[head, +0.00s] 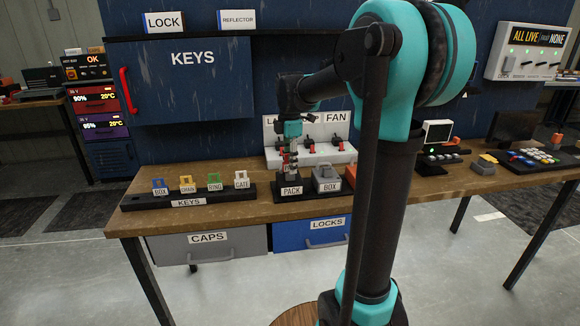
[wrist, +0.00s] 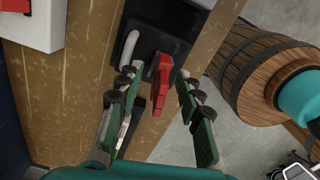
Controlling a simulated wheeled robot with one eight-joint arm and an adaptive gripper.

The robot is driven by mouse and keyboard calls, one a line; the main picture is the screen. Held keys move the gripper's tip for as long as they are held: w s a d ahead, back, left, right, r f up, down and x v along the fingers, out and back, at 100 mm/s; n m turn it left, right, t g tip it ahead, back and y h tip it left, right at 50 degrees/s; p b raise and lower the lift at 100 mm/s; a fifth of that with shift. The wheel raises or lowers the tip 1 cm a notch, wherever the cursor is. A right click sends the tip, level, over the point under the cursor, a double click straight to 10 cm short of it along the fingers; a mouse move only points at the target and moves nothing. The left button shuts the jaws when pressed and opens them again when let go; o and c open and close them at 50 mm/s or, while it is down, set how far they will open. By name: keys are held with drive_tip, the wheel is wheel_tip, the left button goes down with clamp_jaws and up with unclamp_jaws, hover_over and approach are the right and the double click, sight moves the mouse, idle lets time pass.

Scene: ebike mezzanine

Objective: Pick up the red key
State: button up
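The red key (wrist: 161,82) shows in the wrist view, standing up from a dark block with a pale curved bar (wrist: 130,47) beside it. My gripper (wrist: 158,112) is open, with one green-and-black finger to either side of the key's line. The fingers look apart from the key; I cannot tell the exact height gap. In the head view my gripper (head: 290,158) points down just above the black stand labelled PACK (head: 291,190). There the key is mostly hidden by the gripper.
A grey lock labelled BOX (head: 326,178) stands right of PACK. Left is the black KEYS rack (head: 190,203) with blue, yellow, green and white keys. Behind is a white FAN panel (head: 338,152) with red switches. The wooden bench (head: 150,225) is bare along its front left edge.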

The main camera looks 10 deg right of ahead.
clamp_jaws()
drive_tip(key=shift+r, duration=0.2)
